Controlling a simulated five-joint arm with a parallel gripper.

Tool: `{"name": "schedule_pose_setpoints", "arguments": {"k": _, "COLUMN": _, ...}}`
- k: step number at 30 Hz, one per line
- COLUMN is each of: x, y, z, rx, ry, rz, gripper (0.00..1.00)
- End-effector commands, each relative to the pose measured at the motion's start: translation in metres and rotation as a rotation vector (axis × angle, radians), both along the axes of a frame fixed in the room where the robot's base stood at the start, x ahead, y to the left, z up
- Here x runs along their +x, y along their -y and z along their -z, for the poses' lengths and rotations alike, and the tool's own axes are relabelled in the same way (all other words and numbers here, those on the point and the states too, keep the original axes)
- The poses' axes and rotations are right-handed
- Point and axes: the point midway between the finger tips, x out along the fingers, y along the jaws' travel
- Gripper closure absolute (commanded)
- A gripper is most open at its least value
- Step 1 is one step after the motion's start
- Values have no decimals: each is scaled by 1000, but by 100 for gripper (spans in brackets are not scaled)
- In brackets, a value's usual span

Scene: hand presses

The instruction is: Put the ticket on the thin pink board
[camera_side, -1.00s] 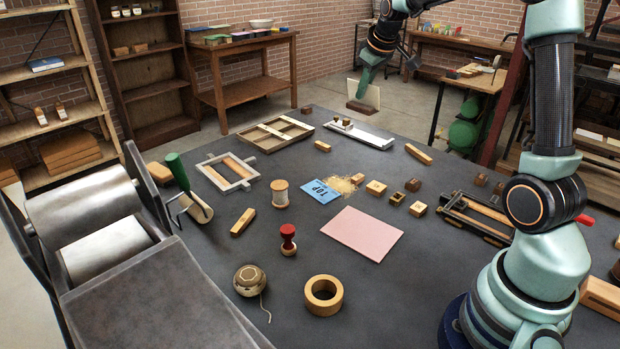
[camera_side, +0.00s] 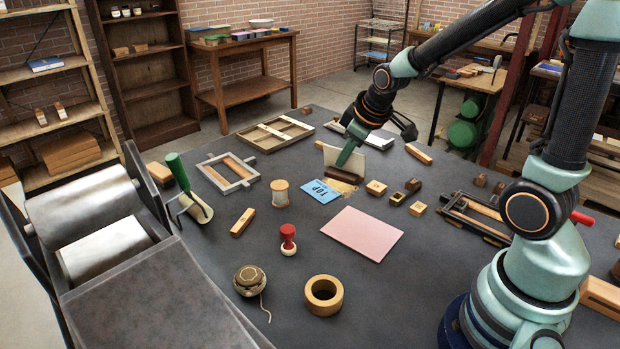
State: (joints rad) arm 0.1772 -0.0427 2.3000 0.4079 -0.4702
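The thin pink board (camera_side: 362,233) lies flat and bare near the middle of the dark table. A blue card with dark lettering (camera_side: 320,192), which looks like the ticket, lies flat beyond the board's left part, apart from it. My gripper (camera_side: 344,160) is beyond the card, over a pale shavings pile (camera_side: 349,189). It is shut on a brown wooden piece with an upright cream plate (camera_side: 375,162). The wooden piece hangs low by the pile; I cannot tell whether it touches. The fingertips are partly hidden against it, and the held piece covers part of the pile.
Small wooden blocks (camera_side: 376,188) stand right of the pile. A thread spool (camera_side: 280,193) and a red-handled stamp (camera_side: 288,238) stand to the left. A wooden ring (camera_side: 324,294) and a twine ball (camera_side: 249,281) are in front. The table around the board is mostly clear.

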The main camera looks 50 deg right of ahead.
Motion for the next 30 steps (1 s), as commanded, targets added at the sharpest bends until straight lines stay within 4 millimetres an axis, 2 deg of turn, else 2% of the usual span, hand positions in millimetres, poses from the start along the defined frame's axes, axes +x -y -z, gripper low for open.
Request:
{"name": "schedule_pose_setpoints", "arguments": {"k": 1, "x": -2, "y": 0, "z": 15, "rx": 2, "ry": -9, "rz": 0, "gripper": 100}}
{"name": "schedule_pose_setpoints", "arguments": {"k": 3, "x": -1, "y": 0, "z": 32, "rx": 2, "ry": -9, "rz": 1, "gripper": 100}}
{"name": "schedule_pose_setpoints", "arguments": {"k": 9, "x": -2, "y": 0, "z": 71, "rx": 1, "ry": -6, "rz": 1, "gripper": 100}}
{"name": "schedule_pose_setpoints", "arguments": {"k": 18, "x": 0, "y": 0, "z": 93, "rx": 0, "ry": -1, "rz": 1, "gripper": 100}}
{"name": "schedule_pose_setpoints", "arguments": {"k": 24, "x": -1, "y": 0, "z": 116, "rx": 1, "ry": -4, "rz": 1, "gripper": 100}}
{"name": "schedule_pose_setpoints", "arguments": {"k": 30, "x": 0, "y": 0, "z": 124, "rx": 0, "ry": 1, "rz": 1, "gripper": 100}}
